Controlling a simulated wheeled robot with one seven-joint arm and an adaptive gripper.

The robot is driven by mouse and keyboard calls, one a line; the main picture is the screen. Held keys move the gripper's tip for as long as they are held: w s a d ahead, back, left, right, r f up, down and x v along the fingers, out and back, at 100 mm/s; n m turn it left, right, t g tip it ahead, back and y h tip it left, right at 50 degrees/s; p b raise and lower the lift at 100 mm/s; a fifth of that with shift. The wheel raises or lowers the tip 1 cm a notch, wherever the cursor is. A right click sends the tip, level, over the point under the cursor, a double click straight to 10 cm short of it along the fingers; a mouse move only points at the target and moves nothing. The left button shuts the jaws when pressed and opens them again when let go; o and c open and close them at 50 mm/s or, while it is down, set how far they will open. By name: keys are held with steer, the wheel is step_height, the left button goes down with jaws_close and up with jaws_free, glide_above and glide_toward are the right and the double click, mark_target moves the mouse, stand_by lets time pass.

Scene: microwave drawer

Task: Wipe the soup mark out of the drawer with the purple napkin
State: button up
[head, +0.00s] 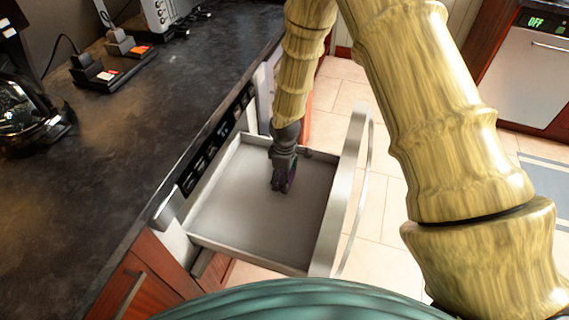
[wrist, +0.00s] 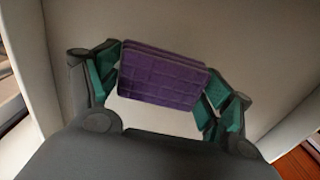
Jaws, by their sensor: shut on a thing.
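My gripper (wrist: 162,85) is shut on the folded purple napkin (wrist: 160,76), which sits between its two green-padded fingers in the wrist view. In the head view my gripper (head: 282,186) reaches down into the open drawer (head: 312,242), toward its far part. The visible drawer floor looks plain grey. No soup mark is clear in either view; my gripper and the napkin hide part of the floor.
The drawer has low walls and a tall front panel with a handle (head: 361,190) on the right. A dark countertop (head: 110,180) with a coffee maker (head: 22,115) lies to the left. Tiled floor (head: 385,215) is open beyond the drawer front.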

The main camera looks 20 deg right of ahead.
steer(key=shift+r+p, duration=1.65)
steer(key=shift+r, duration=0.85)
steer(key=shift+r, duration=0.1)
